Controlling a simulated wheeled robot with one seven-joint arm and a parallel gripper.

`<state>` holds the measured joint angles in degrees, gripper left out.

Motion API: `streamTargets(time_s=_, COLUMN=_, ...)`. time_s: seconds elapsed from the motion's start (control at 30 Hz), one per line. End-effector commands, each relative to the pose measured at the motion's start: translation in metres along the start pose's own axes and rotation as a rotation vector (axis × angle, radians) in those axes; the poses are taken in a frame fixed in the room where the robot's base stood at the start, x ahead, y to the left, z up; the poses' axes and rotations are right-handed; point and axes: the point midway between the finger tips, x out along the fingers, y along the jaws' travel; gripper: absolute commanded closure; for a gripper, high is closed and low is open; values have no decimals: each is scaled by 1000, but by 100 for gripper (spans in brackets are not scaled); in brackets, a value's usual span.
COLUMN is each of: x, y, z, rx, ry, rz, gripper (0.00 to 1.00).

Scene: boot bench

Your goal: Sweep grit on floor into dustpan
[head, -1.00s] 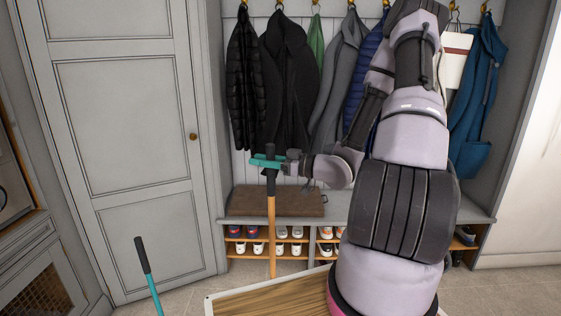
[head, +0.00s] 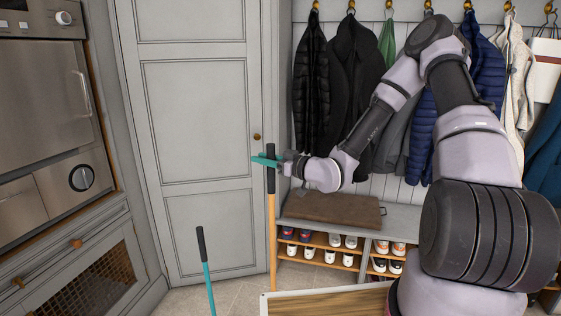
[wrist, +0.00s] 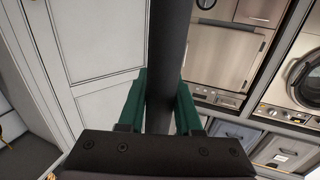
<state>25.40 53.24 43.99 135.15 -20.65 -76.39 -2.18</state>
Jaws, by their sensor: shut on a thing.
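My gripper (head: 268,162) is shut on the dark grip of an upright long handle with an orange-brown wooden shaft (head: 272,235). In the wrist view the dark handle (wrist: 168,60) runs between the two green fingers. The handle's lower end is hidden behind the wooden-topped surface at the bottom of the head view. A second handle, teal with a black grip (head: 207,275), stands to the left, nearly upright; its lower end is out of frame. I cannot tell whether it belongs to the dustpan. No grit and no pan show.
A grey door (head: 200,130) is at the back, and an oven cabinet (head: 45,110) at the left. Bare floor (head: 240,294) shows between.

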Motion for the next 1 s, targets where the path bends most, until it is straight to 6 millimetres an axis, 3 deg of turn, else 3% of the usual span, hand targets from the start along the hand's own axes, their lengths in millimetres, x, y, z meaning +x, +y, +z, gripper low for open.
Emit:
streamTargets(time_s=0.53, x=93, y=-34, z=-3, rx=-2, ry=4, rz=-126, gripper=100)
streamTargets(time_s=0.73, x=114, y=-40, z=-4, rx=-3, ry=4, rz=-124, gripper=100)
streamTargets(time_s=1.0, x=127, y=-43, z=-4, rx=-2, ry=3, rz=-122, gripper=100)
